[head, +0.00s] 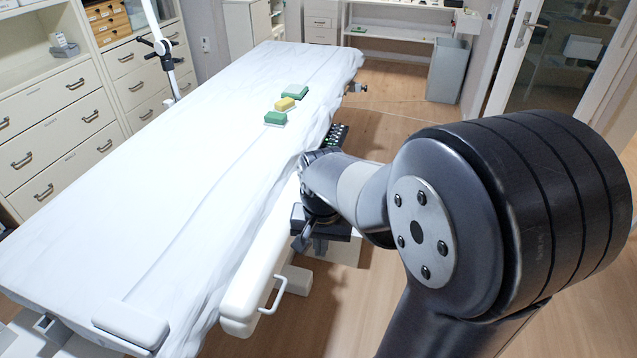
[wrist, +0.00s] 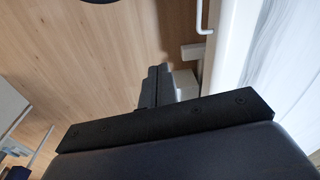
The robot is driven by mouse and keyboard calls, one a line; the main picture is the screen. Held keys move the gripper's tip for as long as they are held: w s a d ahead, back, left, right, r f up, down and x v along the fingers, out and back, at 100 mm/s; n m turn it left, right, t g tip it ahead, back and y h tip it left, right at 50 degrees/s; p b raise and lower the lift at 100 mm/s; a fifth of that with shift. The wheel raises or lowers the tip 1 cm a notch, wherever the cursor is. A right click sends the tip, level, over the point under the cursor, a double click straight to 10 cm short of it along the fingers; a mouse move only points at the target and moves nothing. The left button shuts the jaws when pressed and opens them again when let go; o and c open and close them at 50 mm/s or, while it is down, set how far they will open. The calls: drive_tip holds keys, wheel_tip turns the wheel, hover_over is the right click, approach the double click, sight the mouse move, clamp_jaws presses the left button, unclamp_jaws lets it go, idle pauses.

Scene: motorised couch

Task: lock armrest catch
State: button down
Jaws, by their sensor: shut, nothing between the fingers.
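The white armrest (head: 262,265) runs along the near long side of the couch, and its pale side shows at the right of the wrist view (wrist: 232,60). A white bar handle (head: 276,298) sticks out from its outer side; it also shows at the top of the wrist view (wrist: 205,18). A small pale block (head: 294,281) sits below the armrest. I cannot make out the armrest catch for certain. My gripper (head: 306,241) is beside the armrest's outer side. In the wrist view its fingers (wrist: 158,72) are together and empty, to the left of the armrest.
The couch (head: 150,190) has a white cover with two green blocks (head: 295,91) and a yellow block (head: 285,104) on it. A dark panel with small buttons (head: 337,135) is on the couch side beyond my gripper. Bare wooden floor lies in front of the armrest.

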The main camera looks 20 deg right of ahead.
drive_tip(key=w+a+f+m+b, duration=0.1)
drive_tip(key=w+f+m+b, duration=0.1)
drive_tip(key=w+f+b, duration=0.5)
drive_tip(key=w+f, duration=0.4)
drive_tip(key=f, duration=0.2)
drive_tip(key=shift+w+g+b, duration=0.15)
drive_tip(key=shift+g+b, duration=0.15)
drive_tip(key=shift+b, duration=0.05)
